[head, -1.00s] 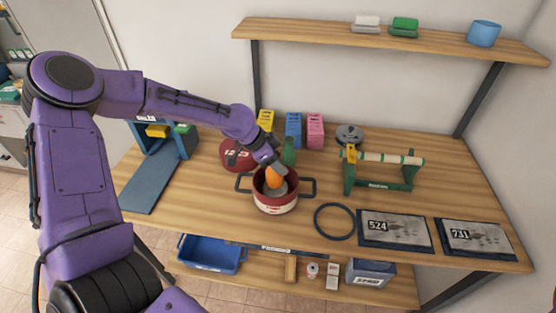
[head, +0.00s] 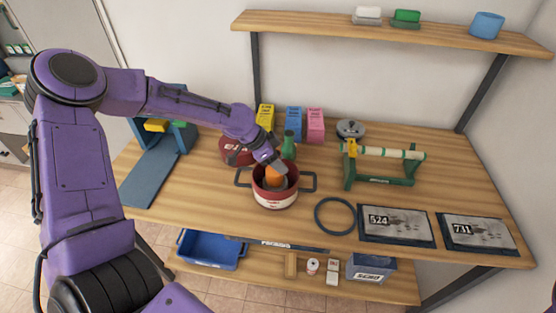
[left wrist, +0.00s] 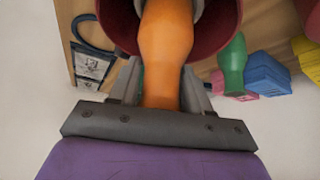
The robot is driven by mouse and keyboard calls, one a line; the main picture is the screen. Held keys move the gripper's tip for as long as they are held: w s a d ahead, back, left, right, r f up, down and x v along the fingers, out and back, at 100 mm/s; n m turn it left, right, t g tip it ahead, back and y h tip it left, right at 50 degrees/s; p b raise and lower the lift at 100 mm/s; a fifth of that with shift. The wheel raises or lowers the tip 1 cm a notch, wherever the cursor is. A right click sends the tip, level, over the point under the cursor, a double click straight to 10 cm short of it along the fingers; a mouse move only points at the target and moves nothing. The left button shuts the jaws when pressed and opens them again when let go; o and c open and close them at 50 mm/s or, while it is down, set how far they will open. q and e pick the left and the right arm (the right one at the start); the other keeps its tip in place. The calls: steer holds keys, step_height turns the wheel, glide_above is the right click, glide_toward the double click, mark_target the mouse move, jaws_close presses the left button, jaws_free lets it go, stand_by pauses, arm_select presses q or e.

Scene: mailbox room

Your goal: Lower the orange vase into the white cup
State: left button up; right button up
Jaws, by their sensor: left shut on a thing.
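My left gripper (head: 274,167) is shut on the orange vase (head: 274,176), over the mouth of a dark red pot (head: 275,199) with a white band and two side handles. In the left wrist view the vase (left wrist: 165,50) stands between the two fingers, its far end inside the red pot (left wrist: 225,25). A pale grey-white curved rim (left wrist: 198,8), apparently the white cup, shows beside the vase's far end inside the pot. Most of it is hidden, and I cannot tell whether the vase touches it. My right gripper is not in view.
A green bottle (head: 289,146) stands close behind the pot. Yellow, blue and pink boxes (head: 315,126) stand near the wall. A dark ring (head: 335,216) lies right of the pot, beside two numbered plates (head: 397,226). A green stand with a roller (head: 380,180) is farther right.

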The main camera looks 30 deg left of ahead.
arm_select(q)
steer(key=shift+f+b, duration=1.65)
steer(key=shift+f, duration=0.75)
stand_by(0.8)
steer(key=o, duration=1.3)
steer(key=shift+c, duration=0.2)
steer(key=shift+r, duration=0.1)
steer(key=v, duration=1)
steer(key=shift+r, duration=0.2)
